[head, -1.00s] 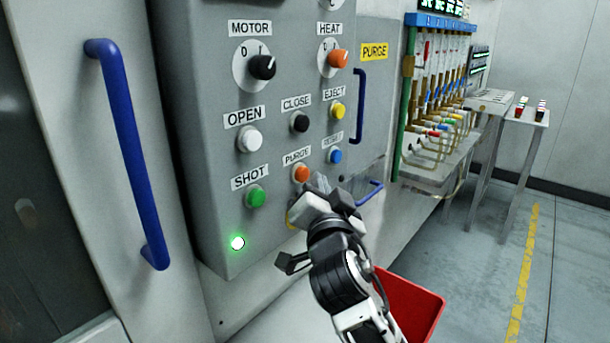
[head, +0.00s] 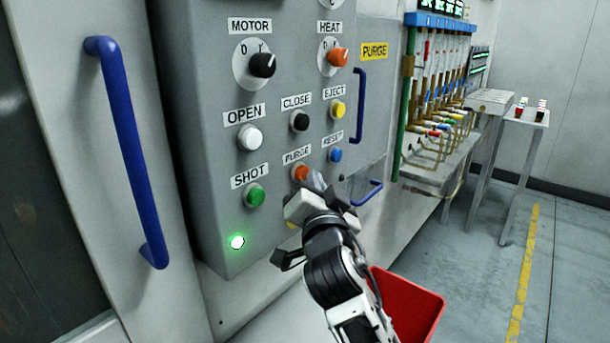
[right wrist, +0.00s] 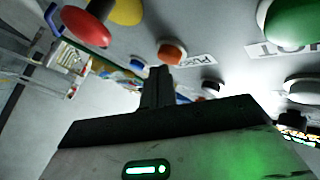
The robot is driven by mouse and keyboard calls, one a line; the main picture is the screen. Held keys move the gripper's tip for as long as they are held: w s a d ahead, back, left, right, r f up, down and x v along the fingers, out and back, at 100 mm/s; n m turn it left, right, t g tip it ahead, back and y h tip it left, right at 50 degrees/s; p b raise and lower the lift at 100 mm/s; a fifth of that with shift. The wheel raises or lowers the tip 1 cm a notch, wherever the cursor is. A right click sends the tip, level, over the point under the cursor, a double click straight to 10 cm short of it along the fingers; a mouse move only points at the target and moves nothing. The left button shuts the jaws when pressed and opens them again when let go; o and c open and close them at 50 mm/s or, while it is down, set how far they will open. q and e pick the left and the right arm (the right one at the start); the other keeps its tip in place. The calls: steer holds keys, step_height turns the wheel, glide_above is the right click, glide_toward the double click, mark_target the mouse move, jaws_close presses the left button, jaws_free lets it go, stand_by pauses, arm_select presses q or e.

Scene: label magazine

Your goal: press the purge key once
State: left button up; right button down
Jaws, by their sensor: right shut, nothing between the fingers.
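The purge key is an orange round button (head: 300,172) under the PURGE label, low on the grey control panel (head: 205,120). In the right wrist view the orange key (right wrist: 172,51) sits just beyond and slightly right of the fingertips. My right gripper (head: 316,183) is shut and empty, just below and right of the key in the head view. Its closed fingers (right wrist: 158,80) point toward the panel; a gap to the key shows in the right wrist view. My left gripper is not in view.
Close neighbours are the green SHOT button (head: 254,195), blue RESET button (head: 335,155) and black CLOSE button (head: 299,121). A red mushroom knob (right wrist: 86,27) shows near the fingers in the wrist view. A red bin (head: 412,305) stands below right.

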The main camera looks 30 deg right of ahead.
steer(key=shift+w+a, duration=0.15)
steer(key=shift+w, duration=0.25)
stand_by(0.6)
steer(key=shift+s, duration=0.15)
steer(key=shift+s+d, duration=0.35)
steer(key=shift+s, duration=0.3)
steer(key=s, duration=0.1)
steer(key=s+d, duration=0.1)
steer(key=s, duration=0.1)
steer(key=s+d, duration=0.1)
steer(key=shift+s, duration=0.35)
stand_by(0.9)
